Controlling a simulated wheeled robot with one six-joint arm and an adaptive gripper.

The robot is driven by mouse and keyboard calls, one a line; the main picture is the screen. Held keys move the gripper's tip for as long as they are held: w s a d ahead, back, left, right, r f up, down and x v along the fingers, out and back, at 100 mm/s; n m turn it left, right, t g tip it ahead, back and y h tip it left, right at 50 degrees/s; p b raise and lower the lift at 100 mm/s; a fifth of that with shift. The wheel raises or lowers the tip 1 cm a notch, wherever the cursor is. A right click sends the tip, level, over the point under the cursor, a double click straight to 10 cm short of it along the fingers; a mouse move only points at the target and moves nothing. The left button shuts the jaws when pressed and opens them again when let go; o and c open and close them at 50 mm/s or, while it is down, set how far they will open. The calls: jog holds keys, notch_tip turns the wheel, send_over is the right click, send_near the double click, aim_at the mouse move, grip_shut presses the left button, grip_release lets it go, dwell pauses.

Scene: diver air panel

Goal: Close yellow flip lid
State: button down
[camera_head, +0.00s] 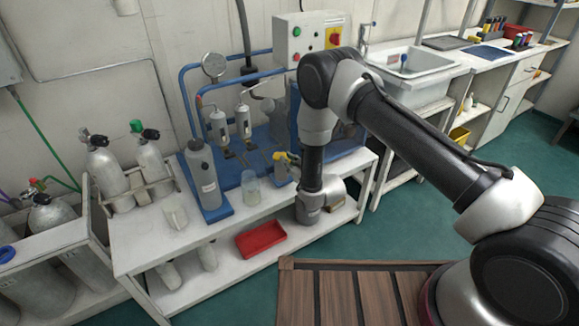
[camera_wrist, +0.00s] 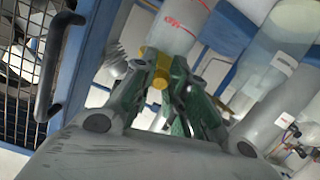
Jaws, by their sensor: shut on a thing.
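The yellow flip lid (camera_head: 281,156) shows at the top of a small grey-blue container (camera_head: 282,174) on the bench in the head view. In the wrist view the yellow lid (camera_wrist: 158,74) lies at the tips of my gripper (camera_wrist: 168,82), whose green-padded fingers are shut on it. A clear container with red print (camera_wrist: 184,22) is just beyond the lid. In the head view my arm's lower end hides most of my gripper. The lid's exact angle is unclear.
Blue tubing and a panel are behind. A red tray (camera_head: 261,239) sits on the lower shelf. A wooden slatted surface (camera_head: 345,295) is in front.

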jog(key=r+g, duration=0.1)
jog(key=w+r+g+h, duration=0.1)
jog(key=a+r+g+h, duration=0.1)
jog(key=shift+w+r+g, duration=0.2)
jog(key=shift+r+g, duration=0.1)
jog(key=shift+r, duration=0.1)
jog(key=shift+w+a+r+h, duration=0.3)
jog(key=shift+w+r, duration=0.1)
jog(key=shift+r, duration=0.1)
jog(key=c, duration=1.3)
grip_release()
jog(key=shift+c, duration=0.2)
jog(key=v, duration=1.2)
jog(key=shift+d, duration=0.1)
